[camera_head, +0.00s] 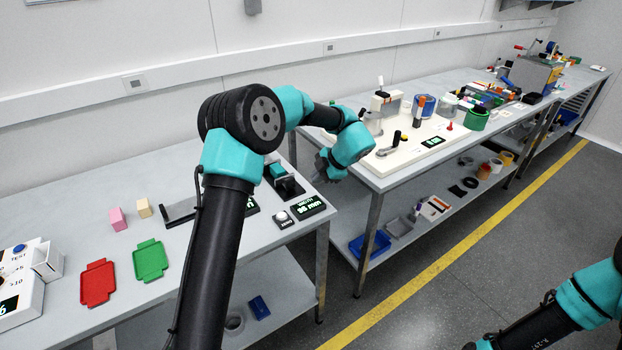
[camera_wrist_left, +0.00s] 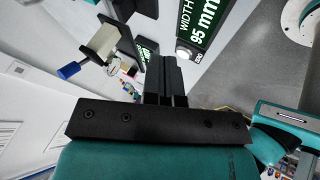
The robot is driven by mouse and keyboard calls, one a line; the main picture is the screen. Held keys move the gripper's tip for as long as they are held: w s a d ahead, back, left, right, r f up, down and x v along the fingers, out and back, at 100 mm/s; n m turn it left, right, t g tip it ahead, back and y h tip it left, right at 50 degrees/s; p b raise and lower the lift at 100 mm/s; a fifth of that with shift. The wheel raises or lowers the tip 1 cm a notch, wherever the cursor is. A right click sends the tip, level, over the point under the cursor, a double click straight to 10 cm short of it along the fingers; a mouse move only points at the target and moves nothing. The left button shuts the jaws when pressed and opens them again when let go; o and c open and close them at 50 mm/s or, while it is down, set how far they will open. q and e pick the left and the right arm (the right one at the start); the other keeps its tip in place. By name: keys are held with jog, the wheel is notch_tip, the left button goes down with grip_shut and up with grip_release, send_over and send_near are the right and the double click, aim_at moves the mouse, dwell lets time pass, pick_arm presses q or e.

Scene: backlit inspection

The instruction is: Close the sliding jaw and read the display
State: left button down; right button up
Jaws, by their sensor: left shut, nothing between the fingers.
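The width gauge lies near the right end of the near bench. Its black jaw at the left (camera_head: 180,213) stands apart from a dark jaw with a green-teal part (camera_head: 286,183) at the right. My arm hides the middle. My right gripper is out of view.
A pink block (camera_head: 118,219), a beige block (camera_head: 144,208), a red tray (camera_head: 98,283) and a green tray (camera_head: 150,261) are at the left. A second display (camera_head: 251,206) is partly hidden. A crowded bench stands across a gap at the right.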

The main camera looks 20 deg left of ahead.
aim_at(292, 179)
pick_arm(q)
jog(key=x, duration=0.8)
jog(key=shift+a+f, duration=0.1)
jog(key=shift+f, duration=0.05)
jog(key=a, duration=0.1)
jog(key=w+a, duration=0.1)
jog(key=shift+w+a+f, duration=0.2)
jog(key=shift+a+f, duration=0.05)
jog(key=shift+a, duration=0.15)
jog(key=shift+w+a, duration=0.35)
jog(key=shift+a, duration=0.15)
jog(key=shift+w+a, duration=0.45)
jog(key=shift+a, duration=0.2)
jog(key=shift+w+a, duration=0.4)
jog(key=shift+a, duration=0.3)
jog(key=shift+d, duration=0.1)
